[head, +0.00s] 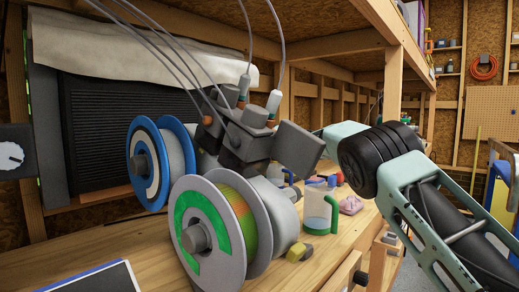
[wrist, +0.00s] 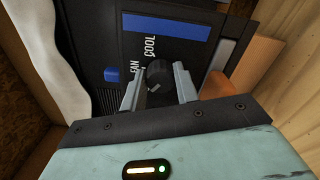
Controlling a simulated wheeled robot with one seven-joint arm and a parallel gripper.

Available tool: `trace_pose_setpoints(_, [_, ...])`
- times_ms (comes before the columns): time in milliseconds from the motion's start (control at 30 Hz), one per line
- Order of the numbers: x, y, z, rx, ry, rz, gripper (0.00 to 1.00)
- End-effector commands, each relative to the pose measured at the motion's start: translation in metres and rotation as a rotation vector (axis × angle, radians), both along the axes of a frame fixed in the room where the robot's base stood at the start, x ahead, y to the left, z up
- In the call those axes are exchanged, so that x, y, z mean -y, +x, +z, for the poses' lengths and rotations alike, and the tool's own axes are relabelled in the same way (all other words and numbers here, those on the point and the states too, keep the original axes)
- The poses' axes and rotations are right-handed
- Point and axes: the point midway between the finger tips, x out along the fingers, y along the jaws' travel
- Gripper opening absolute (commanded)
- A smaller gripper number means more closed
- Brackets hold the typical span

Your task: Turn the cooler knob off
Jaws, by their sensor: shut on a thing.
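The cooler knob (wrist: 157,74) is a small dark round knob with a light pointer mark. It sits on a black panel (wrist: 120,45) beside the white words FAN and COOL, in the wrist view. My gripper (wrist: 156,84) is shut on the knob, with one pale finger on each side of it. In the head view, a black slatted unit (head: 100,118), which appears to be the cooler, stands at the back left under a pale cloth (head: 130,48). The knob and my fingertips cannot be made out in the head view.
Filament spools, one blue-rimmed (head: 147,165) and one grey-rimmed (head: 182,225), stand in front of the slatted unit on a wooden bench (head: 110,245). Cables hang above them. A clear cup (head: 318,210) with a green handle and small items lie to the right. A shelf runs overhead.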

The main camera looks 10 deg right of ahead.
Motion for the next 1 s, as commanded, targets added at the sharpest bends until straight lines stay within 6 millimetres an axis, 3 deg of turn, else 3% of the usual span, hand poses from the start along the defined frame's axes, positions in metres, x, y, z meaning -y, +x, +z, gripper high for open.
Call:
trace_pose_setpoints(767, [0.0000,0.0001,-0.0031,0.059,-0.092,0.001,0.07])
trace_pose_setpoints(800, [0.0000,0.0001,-0.0031,0.059,-0.092,0.001,0.33])
trace_pose_setpoints(867, [0.0000,0.0001,-0.0029,0.060,-0.091,0.001,0.50])
trace_pose_setpoints(1000, [-0.0001,0.0001,-0.0018,0.061,-0.090,0.001,0.52])
